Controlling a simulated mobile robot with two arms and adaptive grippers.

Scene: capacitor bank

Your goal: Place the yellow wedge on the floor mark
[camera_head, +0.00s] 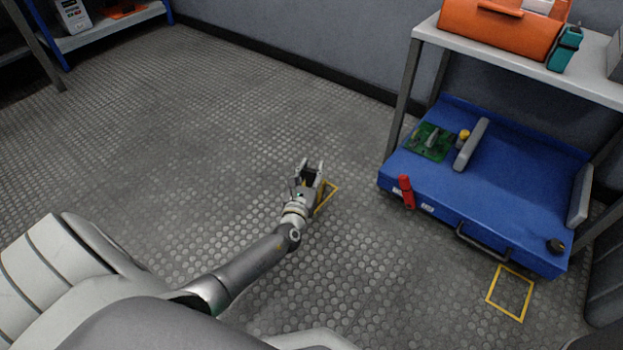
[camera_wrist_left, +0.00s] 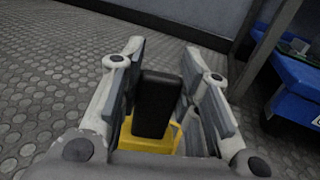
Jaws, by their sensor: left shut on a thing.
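My left gripper (camera_head: 311,170) is low over the floor near the middle of the head view. In the left wrist view its fingers (camera_wrist_left: 165,80) are closed around a dark upright block. Below that block is the yellow body of the wedge (camera_wrist_left: 145,143), partly hidden by the gripper. A second yellow outline (camera_head: 523,303) lies on the floor in front of the blue cart. I cannot tell whether the wedge touches the floor. My right gripper is not in view.
A blue cart (camera_head: 500,205) under a grey-topped table (camera_head: 480,58) stands to the right, with a red object (camera_head: 405,191) at its near edge. An orange case (camera_head: 490,30) is on the table. A shelf (camera_head: 110,25) stands at the back left. Floor left of my gripper is clear.

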